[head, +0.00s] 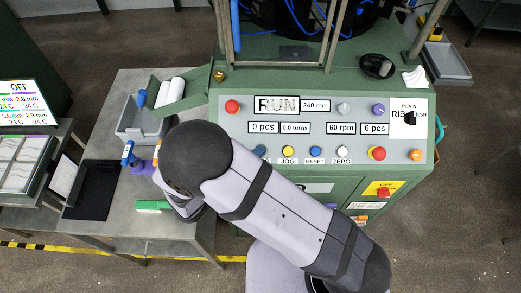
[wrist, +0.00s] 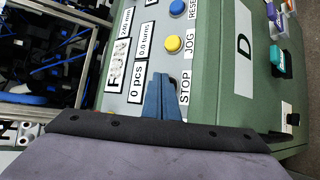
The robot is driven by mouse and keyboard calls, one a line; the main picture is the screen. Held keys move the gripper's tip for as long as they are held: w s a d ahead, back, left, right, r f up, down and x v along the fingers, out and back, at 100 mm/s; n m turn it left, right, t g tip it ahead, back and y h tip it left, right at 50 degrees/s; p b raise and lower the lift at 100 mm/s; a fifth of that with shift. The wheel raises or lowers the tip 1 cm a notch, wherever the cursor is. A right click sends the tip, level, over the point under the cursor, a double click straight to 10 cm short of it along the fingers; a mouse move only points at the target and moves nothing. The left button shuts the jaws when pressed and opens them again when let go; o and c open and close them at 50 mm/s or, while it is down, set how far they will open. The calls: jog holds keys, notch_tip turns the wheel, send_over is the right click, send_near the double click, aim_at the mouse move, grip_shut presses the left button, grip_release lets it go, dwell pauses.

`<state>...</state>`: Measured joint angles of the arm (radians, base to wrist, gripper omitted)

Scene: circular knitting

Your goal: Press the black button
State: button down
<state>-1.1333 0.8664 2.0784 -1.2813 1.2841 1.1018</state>
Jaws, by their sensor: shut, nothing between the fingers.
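The green machine's grey control panel (head: 310,135) carries a row of buttons. In the wrist view my gripper (wrist: 167,78) is shut and empty, its blue fingers close together over the panel beside the STOP label (wrist: 185,91). The button that belongs to STOP is mostly or wholly hidden behind the fingers, so I cannot tell its colour or whether they touch it. The yellow JOG button (wrist: 173,43) and blue RESET button (wrist: 177,10) lie beyond the fingertips. A black knob (head: 411,118) sits by the RIB label.
The panel displays RUN (head: 277,105) and 0 pcs. A side table (head: 110,215) at left holds a grey bin (head: 135,125) and a black mat (head: 90,190).

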jog(key=shift+f, duration=0.1)
jog(key=shift+w+f+b, duration=0.25)
jog(key=shift+f+b, duration=0.05)
jog(key=shift+b, duration=0.2)
jog(key=shift+s+r, duration=0.2)
jog(key=shift+r, duration=0.2)
dwell(0.5)
jog(key=shift+s+r+p, duration=0.4)
jog(key=shift+r+p, duration=0.15)
jog(key=shift+r, duration=0.1)
jog(key=shift+s+r+p, duration=0.55)
jog(key=shift+s+r, duration=0.15)
jog(key=shift+r, duration=0.2)
jog(key=shift+s+r+p, duration=0.55)
jog(key=shift+s+r, duration=0.1)
jog(key=shift+r, duration=0.25)
